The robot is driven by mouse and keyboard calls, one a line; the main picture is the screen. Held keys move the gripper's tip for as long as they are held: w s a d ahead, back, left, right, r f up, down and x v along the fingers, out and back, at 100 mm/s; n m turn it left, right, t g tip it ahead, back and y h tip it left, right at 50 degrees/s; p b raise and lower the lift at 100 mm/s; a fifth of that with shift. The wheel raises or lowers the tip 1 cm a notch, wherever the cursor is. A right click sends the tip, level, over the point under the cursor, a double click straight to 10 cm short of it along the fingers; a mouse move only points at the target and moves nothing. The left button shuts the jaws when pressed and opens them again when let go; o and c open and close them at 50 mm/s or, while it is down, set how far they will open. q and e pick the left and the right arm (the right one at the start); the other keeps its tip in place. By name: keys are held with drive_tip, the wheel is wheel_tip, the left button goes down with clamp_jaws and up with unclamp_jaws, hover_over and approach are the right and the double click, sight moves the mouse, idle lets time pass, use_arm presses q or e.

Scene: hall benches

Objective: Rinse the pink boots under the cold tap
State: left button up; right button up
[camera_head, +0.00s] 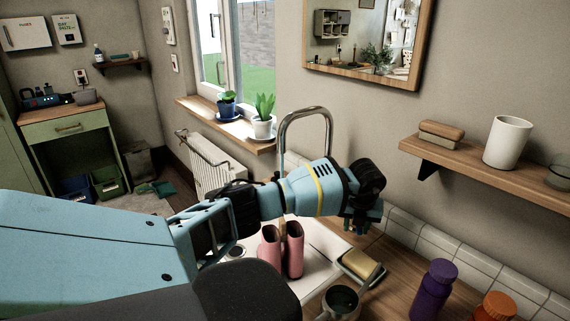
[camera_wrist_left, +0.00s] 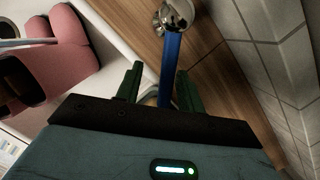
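The pink boots (camera_head: 293,250) stand upright in the white sink (camera_head: 320,262), below the arched chrome tap (camera_head: 305,112). Part of them shows at the left of the left wrist view (camera_wrist_left: 55,62). A pale narrow strip crosses them there; I cannot tell whether it is water. My left gripper (camera_head: 360,222) is right of the tap. In the left wrist view its green fingers (camera_wrist_left: 158,88) are apart, with a blue lever (camera_wrist_left: 169,70) on a chrome knob (camera_wrist_left: 175,14) between them. The lever looks close to the right-hand finger; contact is unclear. My right gripper is out of view.
A soap dish with a yellow bar (camera_head: 360,264), a cup (camera_head: 341,302), a purple bottle (camera_head: 434,290) and an orange-capped jar (camera_head: 496,306) stand on the wooden counter. A wall shelf (camera_head: 480,170) holds a white cup (camera_head: 507,142). Tiles (camera_head: 450,262) line the wall behind.

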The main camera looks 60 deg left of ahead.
use_arm(q)
drive_tip(key=m, duration=0.1)
drive_tip(key=s+a+m, duration=0.1)
drive_tip(key=shift+a+m, duration=0.25)
drive_tip(key=shift+m, duration=0.05)
drive_tip(key=shift+s+a+m+t+h, duration=0.2)
drive_tip(key=shift+a+m+t+h, duration=0.15)
drive_tip(key=shift+m, duration=0.65)
drive_tip(key=shift+a, duration=0.1)
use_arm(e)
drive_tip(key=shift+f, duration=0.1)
